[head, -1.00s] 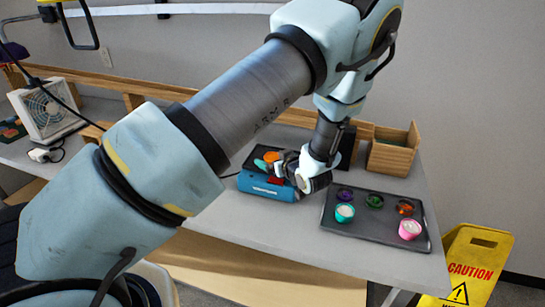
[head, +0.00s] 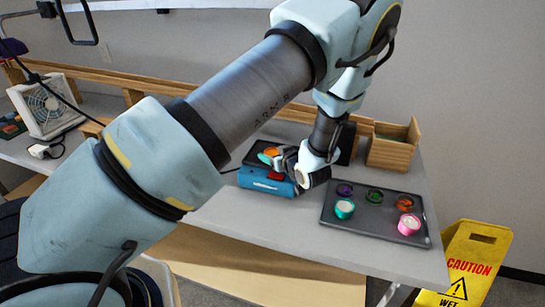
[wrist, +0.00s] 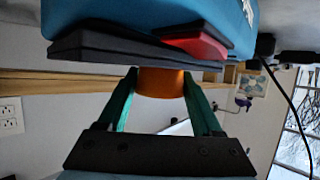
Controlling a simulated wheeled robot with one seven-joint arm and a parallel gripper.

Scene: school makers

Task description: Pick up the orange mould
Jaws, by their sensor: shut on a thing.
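The orange mould (wrist: 160,82) is a small round piece held between the green fingers of my gripper (wrist: 160,88) in the wrist view. In the head view the orange mould (head: 271,152) shows at the black top of a blue device (head: 266,182), beside my gripper (head: 268,157). My gripper is shut on the mould. In the wrist view the mould is close against the edge of the device's dark plate (wrist: 130,50); I cannot tell if they touch. A red part (wrist: 195,43) lies next to it on the device.
A dark tray (head: 375,226) with several coloured cups and discs is right of the device. A wooden box (head: 392,152) stands behind it. A white fan (head: 47,106) is far left. A yellow caution sign (head: 476,258) stands beyond the table's right end. Bare tabletop lies in front.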

